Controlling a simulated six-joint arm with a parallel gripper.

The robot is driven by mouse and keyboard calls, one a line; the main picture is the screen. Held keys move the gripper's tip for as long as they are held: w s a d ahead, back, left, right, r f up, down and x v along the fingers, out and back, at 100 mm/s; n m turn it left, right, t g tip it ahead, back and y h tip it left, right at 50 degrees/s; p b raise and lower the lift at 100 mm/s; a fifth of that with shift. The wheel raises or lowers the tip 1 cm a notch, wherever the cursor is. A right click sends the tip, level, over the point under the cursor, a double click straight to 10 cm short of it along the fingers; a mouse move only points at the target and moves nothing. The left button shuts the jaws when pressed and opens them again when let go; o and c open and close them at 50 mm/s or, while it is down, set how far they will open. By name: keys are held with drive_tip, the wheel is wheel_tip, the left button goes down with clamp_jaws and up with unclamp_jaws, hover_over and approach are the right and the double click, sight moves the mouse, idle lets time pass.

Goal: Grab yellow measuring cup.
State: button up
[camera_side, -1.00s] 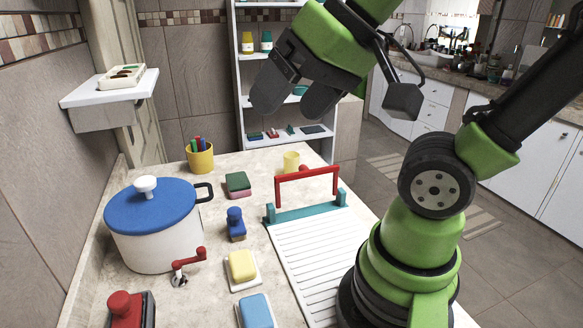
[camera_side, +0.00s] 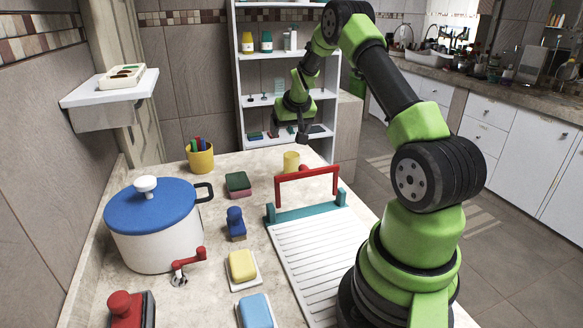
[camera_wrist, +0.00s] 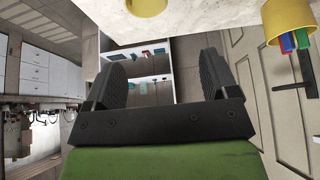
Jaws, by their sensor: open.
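The small yellow measuring cup (camera_side: 291,161) stands on the far end of the pale counter, behind the red-handled rack. It also shows at the top edge of the wrist view (camera_wrist: 147,7), partly cut off. My gripper (camera_side: 302,138) hangs above and slightly to the right of the cup in the side view, apart from it. In the wrist view my gripper (camera_wrist: 160,72) has its two dark fingers spread wide, with nothing between them.
A yellow holder with markers (camera_side: 201,161) stands left of the cup. A teal and white rack with a red handle (camera_side: 308,172) is nearer. A green and pink sponge (camera_side: 238,184), a blue-lidded pot (camera_side: 150,240) and a blue stamp-like thing (camera_side: 235,222) also stand here. Shelves (camera_side: 250,95) rise behind.

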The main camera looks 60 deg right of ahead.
sight(291, 156)
drive_tip(key=f, duration=0.6)
drive_tip(key=shift+s+d+f, duration=0.15)
drive_tip(key=shift+d, duration=0.25)
drive_tip(key=f, duration=0.3)
drive_tip(key=shift+w+d+f, duration=0.1)
drive_tip(key=shift+w+d, duration=0.15)
drive_tip(key=shift+w+d+f, duration=0.25)
drive_tip(key=shift+f, duration=0.4)
drive_tip(key=c, duration=1)
